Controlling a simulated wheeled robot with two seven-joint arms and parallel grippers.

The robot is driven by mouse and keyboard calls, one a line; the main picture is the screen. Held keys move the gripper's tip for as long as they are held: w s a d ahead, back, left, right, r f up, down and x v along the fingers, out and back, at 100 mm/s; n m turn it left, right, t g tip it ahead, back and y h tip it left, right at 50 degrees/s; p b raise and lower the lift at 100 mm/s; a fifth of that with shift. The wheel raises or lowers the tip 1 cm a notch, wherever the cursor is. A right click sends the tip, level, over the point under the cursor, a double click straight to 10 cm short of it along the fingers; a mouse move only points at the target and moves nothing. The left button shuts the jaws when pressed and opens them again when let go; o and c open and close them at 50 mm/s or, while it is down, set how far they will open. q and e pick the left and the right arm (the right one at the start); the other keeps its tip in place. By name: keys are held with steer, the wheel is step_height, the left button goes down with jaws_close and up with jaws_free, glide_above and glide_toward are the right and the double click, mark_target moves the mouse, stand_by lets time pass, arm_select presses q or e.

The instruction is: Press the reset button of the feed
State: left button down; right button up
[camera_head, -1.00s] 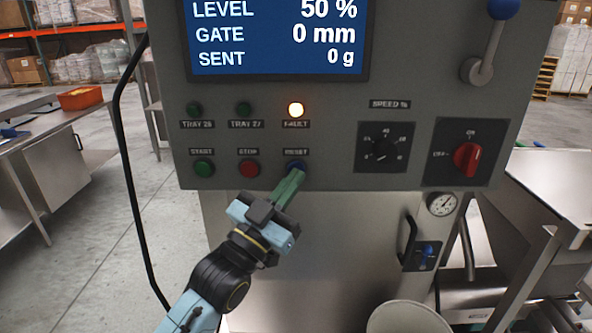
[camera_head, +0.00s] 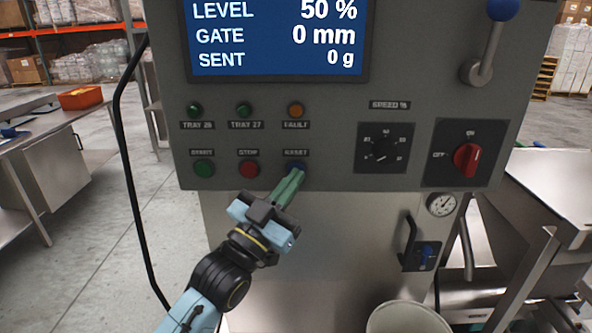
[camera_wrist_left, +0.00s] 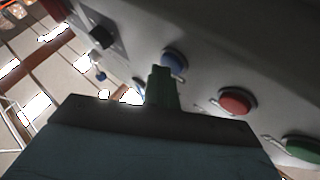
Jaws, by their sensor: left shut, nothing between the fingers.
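The blue reset button (camera_head: 296,167) is on the grey control panel (camera_head: 330,125), under the RESET label and right of the red stop button (camera_head: 249,169). My left gripper (camera_head: 294,177) is shut and empty, its green fingertips just below the blue button in the head view. In the left wrist view the blue button (camera_wrist_left: 174,62) shows just beyond the shut fingertips (camera_wrist_left: 161,72). I cannot tell for sure whether they touch it. The fault lamp (camera_head: 296,110) above is a dull orange, unlit. My right gripper is not in view.
The green start button (camera_head: 204,169) sits left of stop. A speed knob (camera_head: 381,148) and a red rotary switch (camera_head: 467,159) are to the right. The screen (camera_head: 275,38) reads level 50 %, gate 0 mm, sent 0 g. A black cable (camera_head: 128,170) hangs at left.

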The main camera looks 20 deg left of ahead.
arm_select(q)
steer(key=shift+s+d, duration=0.15)
steer(key=shift+s, duration=0.5)
steer(key=s+p, duration=0.1)
steer(key=s, duration=0.1)
steer(key=s+d+p, duration=0.1)
steer(key=s, duration=0.1)
steer(key=shift+s+d, duration=0.2)
steer(key=shift+s, duration=0.2)
stand_by(0.3)
